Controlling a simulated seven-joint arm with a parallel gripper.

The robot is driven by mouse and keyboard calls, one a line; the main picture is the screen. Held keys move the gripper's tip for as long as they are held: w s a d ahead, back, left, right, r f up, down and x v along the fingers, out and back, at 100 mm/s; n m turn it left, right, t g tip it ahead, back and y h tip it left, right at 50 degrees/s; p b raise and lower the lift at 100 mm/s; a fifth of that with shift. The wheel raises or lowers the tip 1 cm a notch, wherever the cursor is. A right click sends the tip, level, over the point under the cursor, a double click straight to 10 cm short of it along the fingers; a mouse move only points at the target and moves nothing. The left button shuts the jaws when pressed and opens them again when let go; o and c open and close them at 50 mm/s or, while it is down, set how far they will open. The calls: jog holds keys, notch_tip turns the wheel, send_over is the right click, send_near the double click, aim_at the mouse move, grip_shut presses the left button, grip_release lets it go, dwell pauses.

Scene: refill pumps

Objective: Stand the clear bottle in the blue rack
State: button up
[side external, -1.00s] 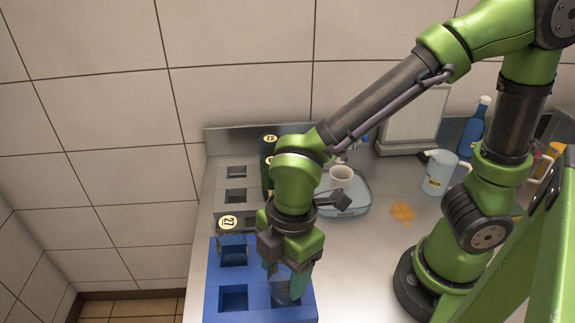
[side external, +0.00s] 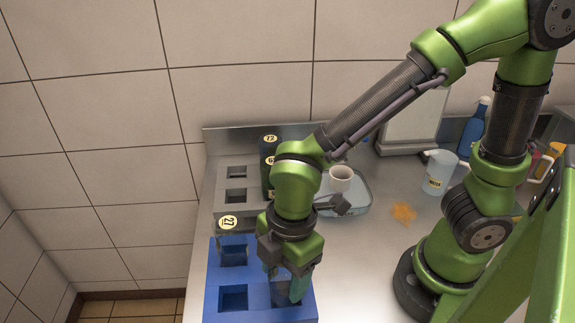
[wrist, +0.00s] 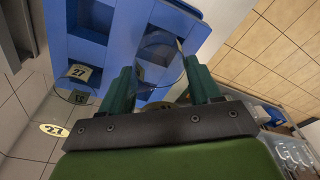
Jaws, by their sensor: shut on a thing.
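The blue rack (side external: 212,298) stands at the front left of the counter, with square openings in its top. My gripper (side external: 284,284) points down over its front right opening, its teal fingers shut on a clear bottle (side external: 279,294). The bottle's lower part is down in that opening; whether it touches the bottom is hidden. In the wrist view, the clear bottle (wrist: 158,58) shows as a round see-through body between the fingers of my gripper (wrist: 162,82), against the blue rack (wrist: 128,14).
A tray with a white cup (side external: 341,178), a pitcher (side external: 438,172) and an orange spill (side external: 403,212) are farther right.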

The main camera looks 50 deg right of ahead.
jog(key=shift+f, duration=0.4)
jog(key=o, duration=1.3)
